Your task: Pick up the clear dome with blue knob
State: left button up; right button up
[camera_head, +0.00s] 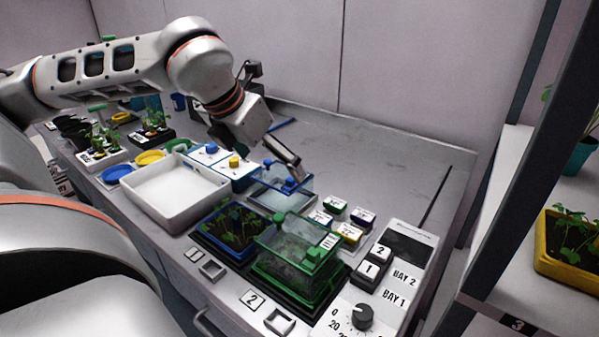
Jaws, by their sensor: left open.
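The clear dome with a blue knob (267,189) has blue edges and sits on the bench just behind a blue tray of seedlings (207,246). Its blue knob (290,185) is on top. My left gripper (296,174) comes down from the upper left, with its fingertips at or just above the knob. It is open, and I cannot tell whether it touches the knob. The gripper hides part of the dome's back. My right gripper is not in view.
A green-edged clear cover (290,257) stands in front of the dome. Small labelled blocks (349,232) and a control panel (380,292) are to the right. A white bin (182,218) is at left. The bench behind is mostly clear.

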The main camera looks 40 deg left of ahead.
aim_at(279, 178)
pick_arm(q)
jog(key=shift+w+f, duration=0.25)
jog(key=shift+f, duration=0.1)
jog(key=shift+b+x, duration=0.4)
jog(key=shift+x, duration=0.4)
jog(key=shift+f, duration=0.4)
jog(key=x, duration=0.2)
jog(key=b+x, duration=0.1)
jog(key=shift+w+a+f, duration=0.2)
jog(key=shift+a+f, duration=0.05)
jog(key=shift+f, duration=0.05)
jog(key=shift+w+f+b, duration=0.25)
jog(key=shift+f+b, duration=0.05)
jog(key=shift+w, duration=0.1)
jog(key=shift+r, duration=0.1)
jog(key=c, duration=1.2)
jog(key=shift+c, duration=0.2)
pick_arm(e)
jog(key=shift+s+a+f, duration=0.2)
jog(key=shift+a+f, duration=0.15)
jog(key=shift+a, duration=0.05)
